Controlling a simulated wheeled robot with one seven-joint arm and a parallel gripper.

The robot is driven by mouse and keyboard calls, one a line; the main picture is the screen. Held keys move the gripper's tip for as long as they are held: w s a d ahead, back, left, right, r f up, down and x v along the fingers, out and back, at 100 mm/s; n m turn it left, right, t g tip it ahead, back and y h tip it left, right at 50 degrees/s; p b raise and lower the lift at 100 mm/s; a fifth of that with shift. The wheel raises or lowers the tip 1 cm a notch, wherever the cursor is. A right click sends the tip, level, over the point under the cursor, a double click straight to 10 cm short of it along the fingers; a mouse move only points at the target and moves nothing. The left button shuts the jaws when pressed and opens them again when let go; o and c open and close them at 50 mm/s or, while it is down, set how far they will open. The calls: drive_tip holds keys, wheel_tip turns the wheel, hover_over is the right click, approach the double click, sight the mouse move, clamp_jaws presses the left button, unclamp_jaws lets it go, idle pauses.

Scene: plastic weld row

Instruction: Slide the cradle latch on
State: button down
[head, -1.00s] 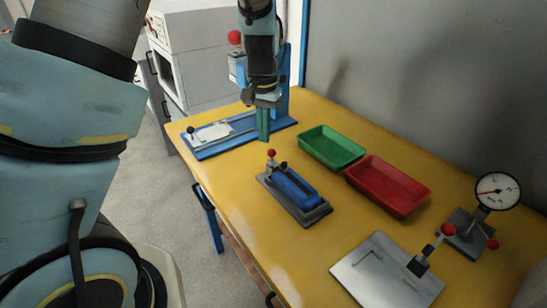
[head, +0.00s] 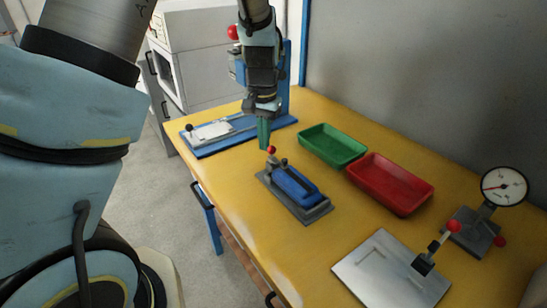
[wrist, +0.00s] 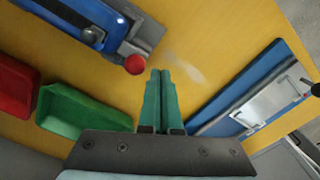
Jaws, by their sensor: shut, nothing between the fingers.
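The cradle is a blue block (head: 292,187) on a dark grey base plate (head: 318,213) in the middle of the table. A red ball knob (head: 271,150) stands at its far end, with a small dark part (head: 284,163) beside it on top; I take these to be the latch. The wrist view shows the blue block (wrist: 65,22) at the upper left and the red knob (wrist: 134,64). My gripper (head: 264,147) has green fingers pressed together and empty. Its fingertips (wrist: 161,73) are close to the knob; I cannot tell whether they touch it.
A green tray (head: 333,163) and a red tray (head: 424,205) lie right of the cradle. A blue fixture (head: 205,149) with a white plate stands at the back. A metal plate with a red-knobbed clamp (head: 375,287) and a dial gauge (head: 500,187) are at the front right.

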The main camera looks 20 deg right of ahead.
drive_tip(key=shift+f, duration=0.1)
idle(0.3)
drive_tip(key=shift+s+d, duration=0.15)
drive_tip(key=shift+s, duration=0.6)
drive_tip(key=shift+s+p, duration=0.15)
drive_tip(key=shift+p, duration=0.15)
drive_tip(key=shift+s, duration=0.15)
drive_tip(key=shift+w, duration=0.75)
wheel_tip(320, 180, up, 7)
drive_tip(key=p, duration=0.6)
